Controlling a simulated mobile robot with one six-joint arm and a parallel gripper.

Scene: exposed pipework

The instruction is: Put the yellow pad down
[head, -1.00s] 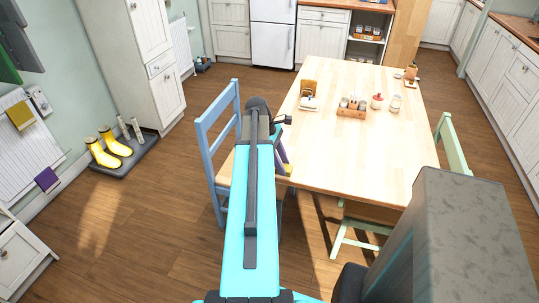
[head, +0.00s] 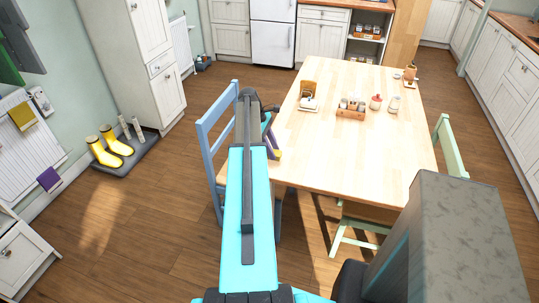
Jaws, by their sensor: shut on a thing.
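My gripper points down beyond my turquoise forearm and is shut on the pad. My forearm hides much of the gripper and part of the pad. I cannot tell whether the pad touches the table.
A blue chair (head: 204,138) stands close at the table's left side, beside my arm. A wooden caddy of jars (head: 351,108), a red-topped jar (head: 375,102) and a napkin holder (head: 309,96) stand toward the back. The table's front half is clear.

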